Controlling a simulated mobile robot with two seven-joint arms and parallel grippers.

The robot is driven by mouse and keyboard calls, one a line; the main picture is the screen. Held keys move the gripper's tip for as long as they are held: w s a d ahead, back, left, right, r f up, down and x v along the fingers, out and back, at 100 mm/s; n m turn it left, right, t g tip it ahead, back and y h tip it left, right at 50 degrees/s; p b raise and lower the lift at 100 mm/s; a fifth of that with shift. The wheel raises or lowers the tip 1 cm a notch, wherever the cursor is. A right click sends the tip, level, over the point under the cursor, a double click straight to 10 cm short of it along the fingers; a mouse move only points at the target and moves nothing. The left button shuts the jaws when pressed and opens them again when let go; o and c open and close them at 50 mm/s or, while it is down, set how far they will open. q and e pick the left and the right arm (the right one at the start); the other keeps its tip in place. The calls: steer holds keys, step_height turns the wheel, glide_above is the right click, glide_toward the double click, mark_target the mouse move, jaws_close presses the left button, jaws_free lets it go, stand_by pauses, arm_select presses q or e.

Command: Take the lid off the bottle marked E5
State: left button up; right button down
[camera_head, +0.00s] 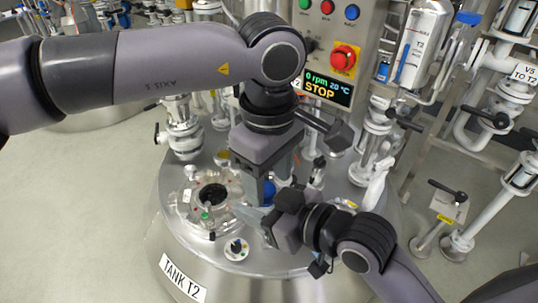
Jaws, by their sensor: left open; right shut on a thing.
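A blue lid (269,191) shows between the fingers of my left gripper (268,186), which points down over the tank top. The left gripper is open around or just beside the lid; I cannot tell whether a finger touches it. My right gripper (258,221) comes in from the lower right and is shut on a pale thing just below the lid, apparently the bottle (247,214). The bottle is mostly hidden by the grippers, and no E5 marking is readable.
The tank T2 top (205,255) has an open round port (210,196) left of the grippers and a small knob (236,249) in front. A control panel (330,50) reading STOP stands behind. Valves and pipes (480,110) crowd the right. The floor at left is clear.

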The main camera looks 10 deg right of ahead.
arm_select(q)
steer(key=shift+f, duration=0.45)
jaws_close()
steer(key=shift+w+d+r+n, duration=0.1)
steer(key=shift+w+n, duration=0.05)
steer(key=shift+n, duration=1.55)
steer(key=shift+o, duration=0.3)
jaws_free()
